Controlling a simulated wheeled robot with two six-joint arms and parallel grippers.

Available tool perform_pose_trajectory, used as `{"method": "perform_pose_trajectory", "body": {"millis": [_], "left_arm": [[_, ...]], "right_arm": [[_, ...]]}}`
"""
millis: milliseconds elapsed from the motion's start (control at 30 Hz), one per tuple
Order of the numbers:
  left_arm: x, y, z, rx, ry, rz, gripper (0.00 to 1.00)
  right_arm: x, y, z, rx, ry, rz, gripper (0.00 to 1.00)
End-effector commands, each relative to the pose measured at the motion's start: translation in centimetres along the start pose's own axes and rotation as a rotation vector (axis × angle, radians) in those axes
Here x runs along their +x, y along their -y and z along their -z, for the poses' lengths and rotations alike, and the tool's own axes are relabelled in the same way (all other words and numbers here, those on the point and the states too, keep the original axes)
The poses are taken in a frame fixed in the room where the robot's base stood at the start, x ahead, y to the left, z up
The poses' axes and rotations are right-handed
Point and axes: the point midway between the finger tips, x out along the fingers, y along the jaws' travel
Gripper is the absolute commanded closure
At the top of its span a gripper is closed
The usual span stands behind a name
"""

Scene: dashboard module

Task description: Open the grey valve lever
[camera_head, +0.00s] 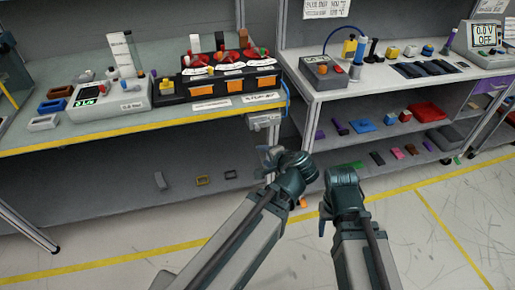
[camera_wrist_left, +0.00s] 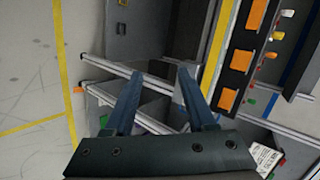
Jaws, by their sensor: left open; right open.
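The black dashboard module (camera_head: 228,83) has orange panels, red round parts and small upright levers in white, brown and black on top. It stands on the left bench and also shows in the left wrist view (camera_wrist_left: 243,60). I cannot surely pick out the grey valve lever; a small grey fitting (camera_head: 263,121) hangs at the bench's front right corner. My left gripper (camera_head: 267,156) is open and empty, just below that fitting and apart from the module; its spread fingers show in the left wrist view (camera_wrist_left: 160,74). My right gripper (camera_head: 324,224) is low to the right, its fingers partly hidden.
The left bench (camera_head: 60,138) has a yellow front edge and holds a white meter box (camera_head: 110,98). Lower shelves hold loose parts. The floor (camera_head: 440,215) in front is clear.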

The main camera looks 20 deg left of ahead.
Motion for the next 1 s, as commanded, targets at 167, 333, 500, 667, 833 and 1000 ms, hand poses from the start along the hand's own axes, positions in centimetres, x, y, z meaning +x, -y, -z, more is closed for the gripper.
{"method": "perform_pose_trajectory", "body": {"millis": [167,333,500,667,833,1000], "left_arm": [[4.8,-1.7,0.8,0.136,-0.066,0.228,0.44],[6.8,-2.1,1.9,0.279,-0.112,0.418,0.44],[7.7,-2.5,3.0,0.395,-0.140,0.553,0.44],[7.8,-2.6,3.6,0.458,-0.151,0.620,0.44],[7.7,-2.4,3.8,0.480,-0.155,0.641,0.44],[7.6,-2.4,3.8,0.479,-0.155,0.641,0.44]], "right_arm": [[8.5,0.8,0.5,0.000,0.000,-0.001,0.46],[13.7,1.3,0.8,-0.001,0.000,-0.002,0.46],[17.1,1.6,1.0,-0.001,0.000,-0.003,0.46],[18.5,1.8,1.1,-0.001,0.000,-0.003,0.46],[18.7,1.8,1.1,-0.001,0.000,-0.003,0.46],[18.6,1.8,1.1,-0.001,0.000,-0.003,0.46]]}}
